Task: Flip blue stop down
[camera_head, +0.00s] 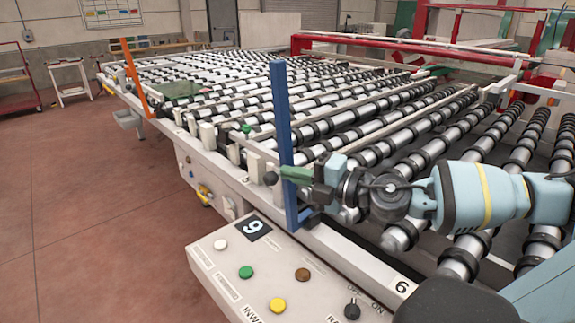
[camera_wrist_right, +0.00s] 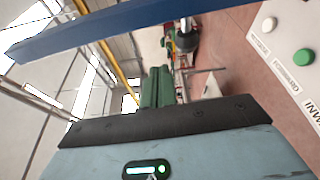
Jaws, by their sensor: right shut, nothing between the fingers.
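The blue stop (camera_head: 283,110) is a tall flat bar standing upright at the near edge of the roller table, above the control panel. In the right wrist view the blue stop (camera_wrist_right: 120,28) crosses the top of the picture. My right gripper (camera_head: 284,173) has green fingers and overlaps the lower part of the stop in the head view. In the wrist view the fingers of my right gripper (camera_wrist_right: 158,72) are closed together, empty, with a visible gap to the bar. Whether they touch it elsewhere I cannot tell. My left gripper is out of view.
The control panel (camera_head: 288,285) with coloured buttons lies below the stop. An orange stop (camera_head: 135,75) stands farther along the edge. Black-ringed rollers (camera_head: 330,125) fill the table. Open floor (camera_head: 80,200) lies left.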

